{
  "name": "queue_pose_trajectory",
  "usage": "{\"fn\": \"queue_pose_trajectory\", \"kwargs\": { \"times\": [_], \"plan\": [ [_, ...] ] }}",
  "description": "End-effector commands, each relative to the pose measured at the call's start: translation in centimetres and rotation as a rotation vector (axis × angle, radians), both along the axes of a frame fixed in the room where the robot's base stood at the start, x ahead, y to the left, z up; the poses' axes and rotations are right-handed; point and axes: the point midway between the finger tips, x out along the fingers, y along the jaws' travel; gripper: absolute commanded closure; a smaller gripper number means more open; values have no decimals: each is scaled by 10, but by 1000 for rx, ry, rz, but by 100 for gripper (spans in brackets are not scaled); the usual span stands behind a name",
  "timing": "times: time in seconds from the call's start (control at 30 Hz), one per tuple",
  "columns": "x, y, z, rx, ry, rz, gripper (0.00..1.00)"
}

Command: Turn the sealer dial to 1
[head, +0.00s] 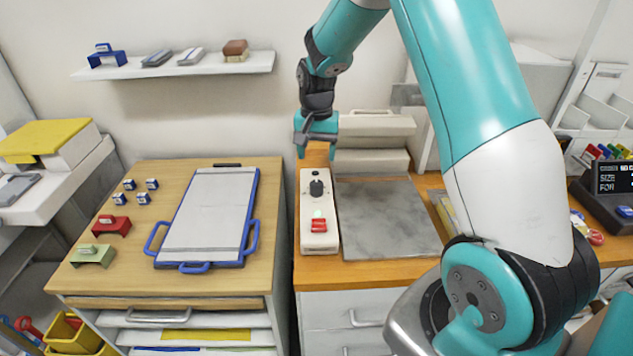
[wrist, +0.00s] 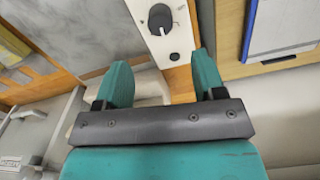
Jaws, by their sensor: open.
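The sealer's white control panel (head: 307,240) lies on the wooden counter, with a black dial (head: 316,188) toward its far end and a red switch (head: 319,225) toward its near end. In the wrist view the dial (wrist: 160,20) shows at the top, with a pale pointer mark on it; the numbers around it are too small to read. My gripper (head: 308,152) hangs beyond the far end of the panel. In the wrist view my gripper (wrist: 160,75) is open and empty, its teal fingers apart and short of the dial. It does not touch the dial.
A grey plate (head: 388,220) lies right of the panel, with a cream sealer body (head: 375,125) behind it. On the left, a wooden cabinet top holds a blue-framed board (head: 208,215). A wall shelf (head: 175,66) hangs above. A display (head: 610,178) stands far right.

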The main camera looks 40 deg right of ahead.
Motion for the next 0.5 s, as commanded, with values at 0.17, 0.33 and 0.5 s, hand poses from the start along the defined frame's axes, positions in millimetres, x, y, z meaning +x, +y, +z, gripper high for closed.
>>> {"fn": "queue_pose_trajectory", "kwargs": {
  "times": [0.17,0.33,0.5],
  "plan": [
    [-1,1,-40,1,6,2,37],
    [-1,1,-73,1,4,2,37],
    [0,0,-94,1,1,2,37]
  ]
}}
